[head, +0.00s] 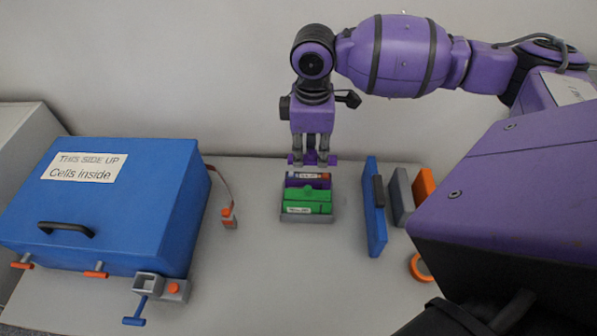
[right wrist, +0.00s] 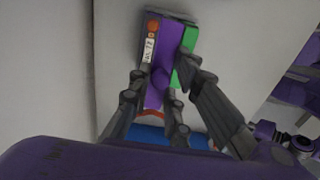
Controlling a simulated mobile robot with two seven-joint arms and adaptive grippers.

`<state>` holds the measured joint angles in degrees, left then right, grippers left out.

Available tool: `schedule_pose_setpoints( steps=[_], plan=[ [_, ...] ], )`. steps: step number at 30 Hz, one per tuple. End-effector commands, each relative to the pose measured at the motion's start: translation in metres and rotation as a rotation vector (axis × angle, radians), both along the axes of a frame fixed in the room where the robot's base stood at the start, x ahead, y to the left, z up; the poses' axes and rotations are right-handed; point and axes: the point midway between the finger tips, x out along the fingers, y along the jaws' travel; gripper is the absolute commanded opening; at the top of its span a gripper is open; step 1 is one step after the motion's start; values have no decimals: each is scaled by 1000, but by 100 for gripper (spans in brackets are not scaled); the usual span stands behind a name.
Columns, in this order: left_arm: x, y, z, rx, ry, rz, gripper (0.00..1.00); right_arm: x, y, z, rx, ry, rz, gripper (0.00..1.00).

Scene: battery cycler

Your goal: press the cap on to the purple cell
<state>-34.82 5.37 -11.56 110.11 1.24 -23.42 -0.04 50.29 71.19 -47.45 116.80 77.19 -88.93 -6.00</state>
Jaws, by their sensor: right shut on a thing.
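My right gripper (head: 312,158) points straight down in the head view, shut on a purple cap (head: 332,159). The cap is a little above and behind the purple cell (head: 308,183) in the picture, with a small gap showing. The purple cell has a pale label and an orange end, and lies at the back of a grey tray (head: 306,219). A green cell with a green knobbed cap lies in front of it. In the right wrist view the cap (right wrist: 160,78) is between the fingers, over the purple cell (right wrist: 169,38). My left gripper is out of view.
A big blue box (head: 120,205) labelled "Cells inside" stands at left, with a clamp (head: 160,288) at its front corner and a strap with an orange clip (head: 229,217) beside it. Upright blue (head: 374,215), grey (head: 401,195) and orange (head: 424,186) pieces stand right of the tray.

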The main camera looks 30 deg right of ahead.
Motion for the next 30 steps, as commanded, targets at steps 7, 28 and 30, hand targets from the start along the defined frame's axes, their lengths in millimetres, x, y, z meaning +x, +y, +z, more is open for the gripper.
schedule_pose_setpoints(
  steps=[7, 28, 30],
  plan=[
    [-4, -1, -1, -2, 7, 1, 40, 9, -13, 6, 7, -3, -20, 3],
    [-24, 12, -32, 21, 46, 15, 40, 8, -13, -51, 7, -1, -19, 3],
    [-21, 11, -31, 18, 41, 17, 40, 8, -12, -55, 7, -3, -19, 3]
  ],
)
